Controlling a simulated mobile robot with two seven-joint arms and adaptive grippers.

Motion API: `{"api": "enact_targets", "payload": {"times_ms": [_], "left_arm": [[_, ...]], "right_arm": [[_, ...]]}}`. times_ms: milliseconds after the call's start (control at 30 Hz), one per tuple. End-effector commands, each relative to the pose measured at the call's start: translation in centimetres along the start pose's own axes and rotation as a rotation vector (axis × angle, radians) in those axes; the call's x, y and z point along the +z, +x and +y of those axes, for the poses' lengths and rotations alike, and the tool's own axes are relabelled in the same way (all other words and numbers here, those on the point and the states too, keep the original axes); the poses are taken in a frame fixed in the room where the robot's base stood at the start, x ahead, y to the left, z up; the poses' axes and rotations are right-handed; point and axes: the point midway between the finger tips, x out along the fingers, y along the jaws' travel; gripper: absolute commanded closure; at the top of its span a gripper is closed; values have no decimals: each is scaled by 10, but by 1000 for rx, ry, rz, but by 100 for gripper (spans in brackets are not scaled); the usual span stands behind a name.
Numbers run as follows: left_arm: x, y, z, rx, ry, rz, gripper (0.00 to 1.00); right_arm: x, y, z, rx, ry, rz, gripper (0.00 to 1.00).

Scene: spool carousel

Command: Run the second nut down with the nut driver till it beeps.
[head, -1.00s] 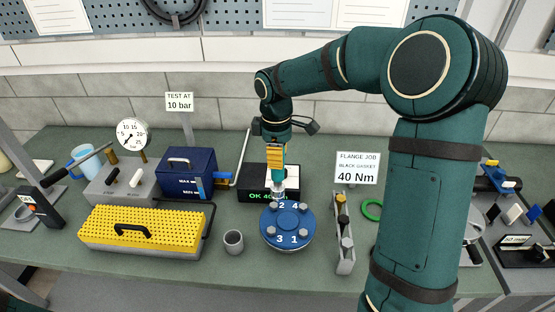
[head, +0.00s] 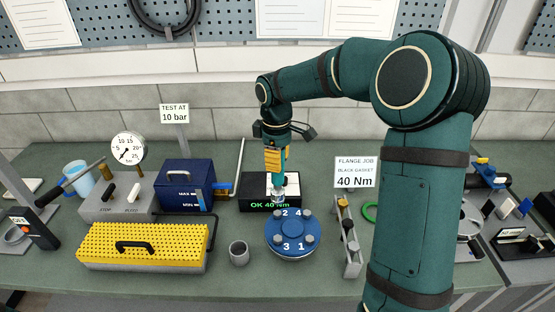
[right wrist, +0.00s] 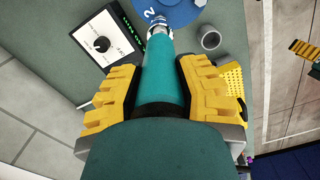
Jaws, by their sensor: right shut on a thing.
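The blue flange (head: 293,250) lies on the bench, marked 1 to 4, with a grey nut or bolt head by each number. My right gripper (head: 275,160) is shut on the teal nut driver (right wrist: 172,75), which points down. Its metal socket (head: 277,195) is near the flange's far-left nut (head: 281,213), by number 2, and looks a little above it. In the right wrist view the socket tip (right wrist: 160,28) is beside the 2; the contact point is hidden. The torque display (head: 257,206) behind reads OK 40 Nm in green. My left gripper is not in view.
A grey cup (head: 239,253) stands left of the flange, and a narrow grey rack (head: 352,262) stands to its right. The yellow perforated box (head: 145,240), blue tank (head: 184,185) and pressure gauge (head: 128,148) are farther left. A green ring (head: 369,212) lies behind the rack.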

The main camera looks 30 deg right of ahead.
Motion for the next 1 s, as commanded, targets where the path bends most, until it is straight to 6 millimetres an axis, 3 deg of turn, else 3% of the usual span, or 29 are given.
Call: {"api": "enact_targets", "payload": {"times_ms": [267,700,1000], "left_arm": [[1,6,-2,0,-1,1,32],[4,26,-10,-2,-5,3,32],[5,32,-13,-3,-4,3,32]], "right_arm": [[-1,9,0,1,-1,2,100],[-2,44,0,1,-1,2,100],[-2,56,0,1,0,2,100]]}}
